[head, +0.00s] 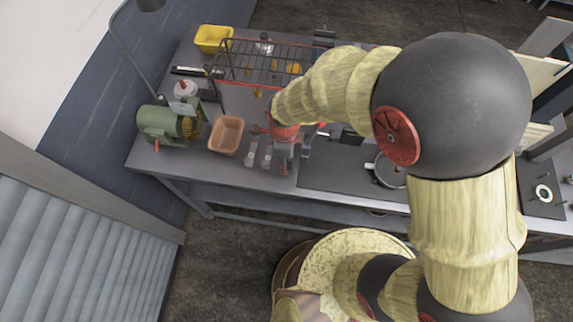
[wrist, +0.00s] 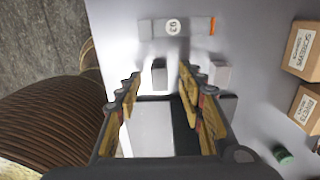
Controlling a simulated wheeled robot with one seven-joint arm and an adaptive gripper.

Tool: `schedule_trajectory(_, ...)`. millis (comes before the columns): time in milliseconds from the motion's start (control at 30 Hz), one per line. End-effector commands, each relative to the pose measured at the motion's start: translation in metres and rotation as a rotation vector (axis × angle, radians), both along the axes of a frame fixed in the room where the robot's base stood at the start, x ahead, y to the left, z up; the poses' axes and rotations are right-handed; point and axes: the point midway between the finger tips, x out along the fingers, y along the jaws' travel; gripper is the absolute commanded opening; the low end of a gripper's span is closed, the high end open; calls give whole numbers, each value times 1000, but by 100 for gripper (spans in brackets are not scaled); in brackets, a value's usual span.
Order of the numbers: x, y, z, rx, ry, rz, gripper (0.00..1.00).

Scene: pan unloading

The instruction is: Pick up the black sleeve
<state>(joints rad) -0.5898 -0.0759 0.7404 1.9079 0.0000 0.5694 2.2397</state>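In the wrist view, a small dark block (wrist: 159,74), which looks like the black sleeve, stands on the grey surface between and just beyond my fingertips. My gripper (wrist: 158,82) is open, with one finger on each side of the block and no clear contact. In the head view my gripper (head: 284,160) points down at the bench's front part, left of the dark mat. My arm covers much of that area, and I cannot make out the sleeve there.
A grey strip with an orange end (wrist: 177,27) lies beyond the block; a light grey block (wrist: 220,73) is to its right. Cardboard boxes (wrist: 304,50) stand farther right. On the bench are a tan bin (head: 226,136), a green machine (head: 160,122), a wire rack (head: 250,47) and a pan (head: 388,172).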

Motion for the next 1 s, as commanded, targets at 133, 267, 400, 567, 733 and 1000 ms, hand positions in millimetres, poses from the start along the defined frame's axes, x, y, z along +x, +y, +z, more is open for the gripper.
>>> schedule_trajectory(133, 0, 0, -14, -1, 1, 0, 39)
schedule_trajectory(267, 0, 0, -14, 0, 0, 0, 39)
schedule_trajectory(400, 0, 0, -14, 0, 0, 1, 34)
schedule_trajectory(567, 0, 0, -14, 0, 0, 1, 25)
schedule_trajectory(733, 0, 0, -14, 0, 0, 1, 15)
schedule_trajectory(1000, 0, 0, -13, 0, 0, 1, 4)
